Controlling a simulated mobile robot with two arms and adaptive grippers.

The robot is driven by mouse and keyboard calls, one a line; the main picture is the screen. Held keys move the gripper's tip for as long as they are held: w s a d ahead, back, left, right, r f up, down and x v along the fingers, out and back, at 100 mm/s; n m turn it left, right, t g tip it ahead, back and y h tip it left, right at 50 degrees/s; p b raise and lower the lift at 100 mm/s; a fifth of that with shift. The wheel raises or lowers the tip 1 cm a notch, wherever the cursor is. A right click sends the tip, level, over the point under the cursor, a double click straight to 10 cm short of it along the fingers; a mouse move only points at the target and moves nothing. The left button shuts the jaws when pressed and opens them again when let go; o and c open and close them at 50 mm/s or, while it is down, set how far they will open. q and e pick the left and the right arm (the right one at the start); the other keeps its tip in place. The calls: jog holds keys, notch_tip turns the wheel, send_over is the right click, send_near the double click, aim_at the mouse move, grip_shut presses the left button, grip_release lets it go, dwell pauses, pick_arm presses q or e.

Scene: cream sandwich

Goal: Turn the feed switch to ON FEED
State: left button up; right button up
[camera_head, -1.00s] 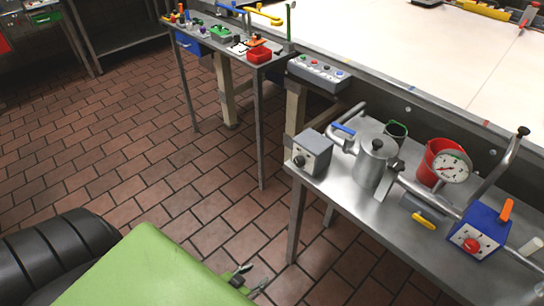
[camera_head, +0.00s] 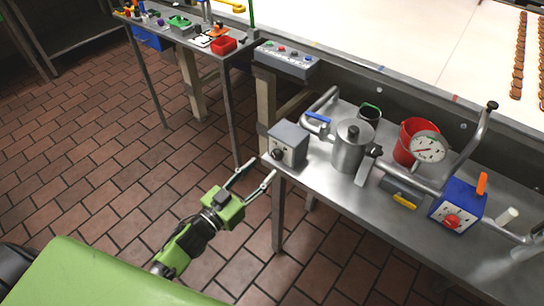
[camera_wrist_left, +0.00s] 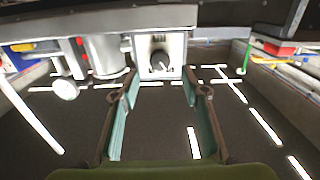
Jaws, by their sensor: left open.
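A grey box with a black knob (camera_head: 288,145) stands at the left end of the metal bench; I take it for the feed switch. Its lettering is too small to read. The box also shows at the top middle of the left wrist view, with its dark knob (camera_wrist_left: 160,61) facing me. My left gripper (camera_head: 261,169) is open and empty, in front of the bench's left corner, just short of the box and apart from it. In the left wrist view its two fingers (camera_wrist_left: 157,88) are spread wide, below the knob. My right gripper is not in view.
On the metal bench (camera_head: 330,200) stand a steel pot (camera_head: 350,148), a red bucket (camera_head: 404,146), a gauge (camera_head: 429,148) and a blue box with a red knob (camera_head: 456,205). A grey button panel (camera_head: 286,58) sits behind. The tiled floor before the bench is clear.

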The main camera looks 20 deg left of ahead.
aim_at(275, 157)
pick_arm(q)
jog(key=x, duration=0.6)
jog(key=shift+w, duration=0.2)
jog(key=shift+c, duration=0.3)
jog(key=c, duration=1)
